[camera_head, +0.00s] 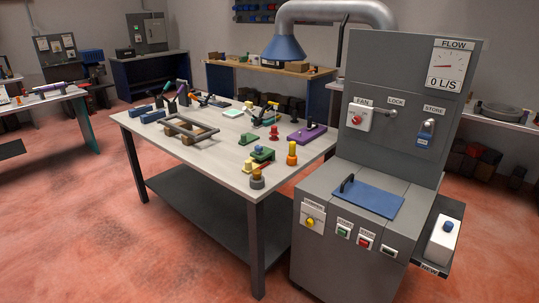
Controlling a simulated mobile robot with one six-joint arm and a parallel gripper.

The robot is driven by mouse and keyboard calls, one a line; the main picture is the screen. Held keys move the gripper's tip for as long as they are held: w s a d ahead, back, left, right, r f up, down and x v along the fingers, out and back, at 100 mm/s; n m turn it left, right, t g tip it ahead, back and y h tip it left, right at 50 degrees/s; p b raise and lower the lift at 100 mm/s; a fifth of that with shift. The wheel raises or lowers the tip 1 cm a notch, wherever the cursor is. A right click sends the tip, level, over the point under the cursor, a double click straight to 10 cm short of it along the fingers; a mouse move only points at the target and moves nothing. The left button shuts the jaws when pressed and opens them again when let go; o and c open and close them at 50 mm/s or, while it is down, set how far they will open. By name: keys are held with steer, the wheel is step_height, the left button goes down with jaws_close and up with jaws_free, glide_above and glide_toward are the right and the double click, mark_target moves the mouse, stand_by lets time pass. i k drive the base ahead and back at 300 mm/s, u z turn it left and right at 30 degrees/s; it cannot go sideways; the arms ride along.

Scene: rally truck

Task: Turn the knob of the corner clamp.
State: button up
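The corner clamp cannot be told for sure at this size. Several small fixtures sit on the grey worktable (222,157). A rectangular frame of dark bars with brown blocks (187,130) lies at the front left of the tabletop. A green and yellow piece (262,154) sits near the right front edge. A dark fixture with blue and yellow parts (265,115) stands farther back. No knob can be clearly matched to a corner clamp. My gripper is not in view.
A grey cabinet (345,250) with labelled buttons and a blue lid (368,198) stands right of the table. A blue hood (284,49) hangs behind. Side benches (45,98) line the left. The red floor (90,240) at front left is clear.

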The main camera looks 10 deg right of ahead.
mark_target(258, 148)
steer(key=u, duration=0.15)
steer(key=i, duration=0.95)
steer(key=z, duration=0.05)
